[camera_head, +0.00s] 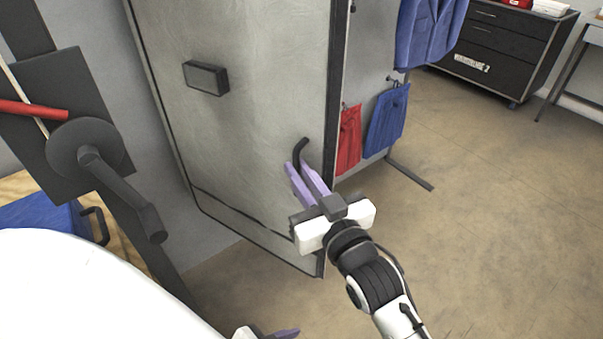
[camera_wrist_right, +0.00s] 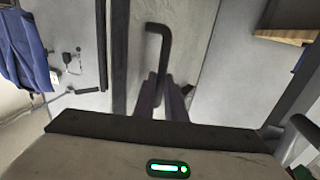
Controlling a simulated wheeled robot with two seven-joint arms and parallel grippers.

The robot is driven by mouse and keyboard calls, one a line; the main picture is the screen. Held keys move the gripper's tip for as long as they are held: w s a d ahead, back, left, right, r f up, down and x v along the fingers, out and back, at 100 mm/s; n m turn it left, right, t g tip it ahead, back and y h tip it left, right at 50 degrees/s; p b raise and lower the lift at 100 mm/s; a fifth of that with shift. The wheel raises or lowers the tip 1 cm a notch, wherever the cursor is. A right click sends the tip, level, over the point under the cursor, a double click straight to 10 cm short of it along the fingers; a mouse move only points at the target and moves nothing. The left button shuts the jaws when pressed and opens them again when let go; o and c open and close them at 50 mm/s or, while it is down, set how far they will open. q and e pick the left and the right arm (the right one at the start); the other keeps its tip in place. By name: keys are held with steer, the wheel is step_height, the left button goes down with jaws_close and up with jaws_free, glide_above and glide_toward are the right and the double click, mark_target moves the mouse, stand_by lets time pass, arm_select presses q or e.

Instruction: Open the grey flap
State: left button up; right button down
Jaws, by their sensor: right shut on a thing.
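The grey flap (camera_head: 240,120) is a tall grey panel with dark edging in the middle of the head view. A black bent handle (camera_head: 302,147) sits near its right edge; the handle also shows in the right wrist view (camera_wrist_right: 160,31). My right gripper (camera_head: 303,170) has its purple fingers closed around the handle, hiding its lower part. In the right wrist view the fingers (camera_wrist_right: 161,88) point at the flap with the handle between them. My left gripper (camera_head: 284,333) shows only a purple fingertip at the bottom edge; its opening is hidden.
A dark block (camera_head: 206,78) is fixed on the flap's upper part. Red (camera_head: 349,140) and blue (camera_head: 387,118) cloths hang right of it. A black drawer cabinet (camera_head: 500,45) stands at the back right. The floor at right is mostly clear.

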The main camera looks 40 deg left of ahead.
steer(key=shift+s+a+r, duration=0.25)
steer(key=shift+s+a, duration=0.15)
steer(key=c, duration=2.3)
jaws_free()
steer(key=o, duration=0.5)
steer(key=shift+a+f, duration=0.15)
steer(key=shift+a, duration=0.15)
steer(key=v, duration=1)
steer(key=shift+w+d, duration=0.15)
steer(key=shift+d, duration=0.3)
